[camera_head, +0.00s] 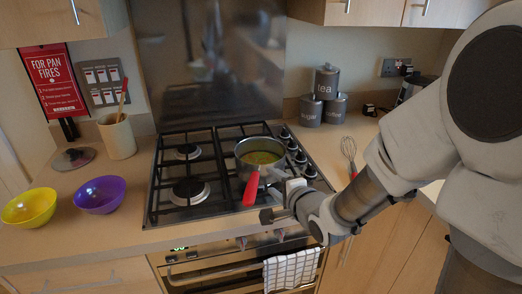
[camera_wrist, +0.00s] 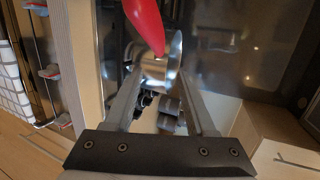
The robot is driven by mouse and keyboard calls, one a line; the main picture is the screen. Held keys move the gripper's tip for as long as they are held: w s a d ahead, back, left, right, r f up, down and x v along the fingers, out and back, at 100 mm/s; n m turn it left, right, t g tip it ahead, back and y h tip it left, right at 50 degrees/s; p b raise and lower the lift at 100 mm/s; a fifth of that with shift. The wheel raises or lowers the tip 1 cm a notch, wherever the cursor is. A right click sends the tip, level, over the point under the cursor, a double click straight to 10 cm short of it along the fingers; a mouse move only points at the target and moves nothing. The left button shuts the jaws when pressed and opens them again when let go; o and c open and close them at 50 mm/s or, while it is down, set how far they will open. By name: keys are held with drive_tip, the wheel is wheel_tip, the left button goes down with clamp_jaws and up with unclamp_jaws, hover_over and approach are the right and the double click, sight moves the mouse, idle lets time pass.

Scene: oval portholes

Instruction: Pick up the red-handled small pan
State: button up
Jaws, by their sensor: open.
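The small pan (camera_head: 260,152) is silver, holds something yellow-green, and sits on the right part of the gas hob. Its red handle (camera_head: 251,189) points toward the hob's front edge. My gripper (camera_head: 274,199) is close to the handle, just right of it in the head view, with its jaws apart. In the wrist view the red handle (camera_wrist: 147,24) comes in from the top, beyond the fingers of my gripper (camera_wrist: 158,78). The silver pan (camera_wrist: 158,66) shows behind. I cannot tell whether a finger touches the handle.
The gas hob (camera_head: 152,212) has black grates and knobs along its right side. A purple bowl (camera_head: 99,195) and a yellow bowl (camera_head: 29,207) stand left. A whisk (camera_head: 349,150) and grey canisters (camera_head: 326,82) are right. A checked towel (camera_head: 291,270) hangs on the oven below my gripper.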

sight(260, 173)
drive_tip(key=x, duration=0.8)
drive_tip(key=shift+b, duration=0.45)
drive_tip(key=shift+s+a+f, duration=0.1)
drive_tip(key=shift+s, duration=0.05)
drive_tip(key=shift+c, duration=0.2)
clamp_jaws()
idle(0.6)
